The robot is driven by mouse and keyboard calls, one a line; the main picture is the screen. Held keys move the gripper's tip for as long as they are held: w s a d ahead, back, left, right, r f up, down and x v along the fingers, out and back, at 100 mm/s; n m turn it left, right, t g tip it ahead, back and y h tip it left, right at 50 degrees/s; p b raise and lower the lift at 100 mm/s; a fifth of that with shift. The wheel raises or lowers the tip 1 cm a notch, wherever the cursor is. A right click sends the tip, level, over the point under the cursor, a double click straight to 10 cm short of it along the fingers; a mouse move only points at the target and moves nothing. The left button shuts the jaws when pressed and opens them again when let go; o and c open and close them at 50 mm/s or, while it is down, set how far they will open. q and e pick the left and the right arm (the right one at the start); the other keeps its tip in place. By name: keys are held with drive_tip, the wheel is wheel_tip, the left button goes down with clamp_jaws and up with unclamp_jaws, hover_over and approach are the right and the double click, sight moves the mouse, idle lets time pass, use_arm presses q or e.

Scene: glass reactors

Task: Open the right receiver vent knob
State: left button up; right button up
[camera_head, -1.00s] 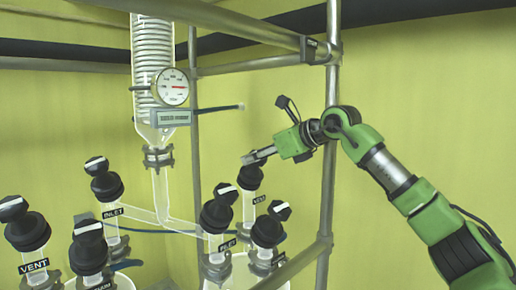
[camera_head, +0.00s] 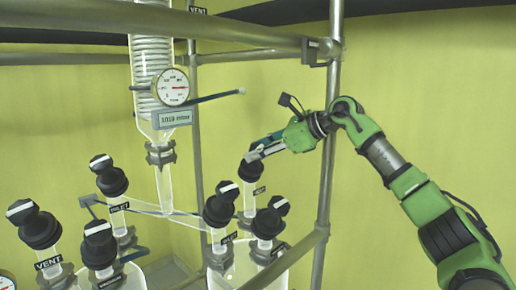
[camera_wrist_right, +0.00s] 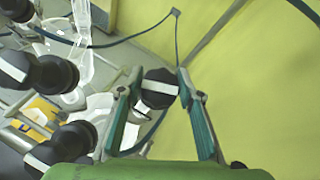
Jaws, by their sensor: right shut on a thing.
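The right receiver vent knob (camera_head: 250,170) is a black ribbed cap with a smaller handle on top, on a glass neck with a small dark label. My right gripper (camera_head: 256,152) is at its handle, coming in from the right. In the right wrist view the black handle with its white stripe (camera_wrist_right: 158,88) sits between the two teal-padded fingers (camera_wrist_right: 160,98), which are shut on it. The fingers partly hide the handle in the head view, so its exact turn is hard to tell there. My left gripper is not in view.
Several similar black knobs stand close by, such as one at front right (camera_head: 268,222) and one to the left (camera_head: 221,207). A metal frame post (camera_head: 329,170) stands beside my right arm. A gauge (camera_head: 172,87) hangs on the glass column (camera_head: 150,50).

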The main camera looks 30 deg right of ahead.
drive_tip(key=shift+r, duration=0.1)
drive_tip(key=o, duration=1.1)
wheel_tip(320, 180, up, 9)
drive_tip(key=shift+r, duration=0.45)
